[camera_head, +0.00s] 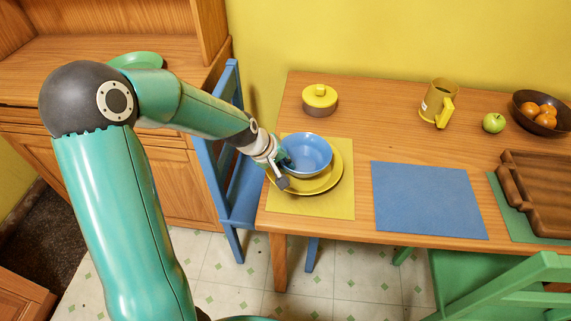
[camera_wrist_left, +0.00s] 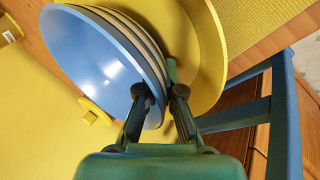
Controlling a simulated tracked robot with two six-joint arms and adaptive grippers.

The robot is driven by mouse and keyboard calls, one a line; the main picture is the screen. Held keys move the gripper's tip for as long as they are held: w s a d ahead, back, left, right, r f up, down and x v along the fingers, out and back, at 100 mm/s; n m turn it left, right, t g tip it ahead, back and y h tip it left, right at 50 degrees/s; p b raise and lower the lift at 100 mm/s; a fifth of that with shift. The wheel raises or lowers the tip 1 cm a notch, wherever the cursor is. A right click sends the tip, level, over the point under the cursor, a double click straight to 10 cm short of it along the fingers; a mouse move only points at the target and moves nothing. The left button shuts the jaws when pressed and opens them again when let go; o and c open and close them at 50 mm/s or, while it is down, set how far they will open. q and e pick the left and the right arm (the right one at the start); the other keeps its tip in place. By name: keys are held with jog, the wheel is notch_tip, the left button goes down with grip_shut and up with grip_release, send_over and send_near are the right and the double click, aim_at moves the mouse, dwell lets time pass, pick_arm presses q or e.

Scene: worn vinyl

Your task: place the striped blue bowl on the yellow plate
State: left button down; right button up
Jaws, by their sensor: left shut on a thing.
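The striped blue bowl (camera_head: 307,153) is over the yellow plate (camera_head: 322,183) in the head view, upright or nearly so. The plate lies on a yellow placemat at the left end of the table. My left gripper (camera_head: 278,165) is shut on the bowl's left rim. In the left wrist view the gripper (camera_wrist_left: 160,92) has one finger inside the bowl (camera_wrist_left: 100,60) and one outside, with the plate (camera_wrist_left: 212,60) close behind it. I cannot tell whether the bowl touches the plate. My right gripper is not in view.
The yellow placemat (camera_head: 338,207) lies beside a blue placemat (camera_head: 428,200). A blue chair (camera_head: 238,195) is at the table's left end.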

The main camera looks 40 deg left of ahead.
pick_arm(q)
jog(key=shift+f, duration=0.1)
jog(key=c, duration=1.6)
grip_release()
jog(key=shift+r, duration=0.2)
jog(key=v, duration=1.1)
jog(key=shift+s+r+p, duration=0.25)
jog(key=shift+r+p, duration=0.1)
jog(key=shift+p, duration=0.1)
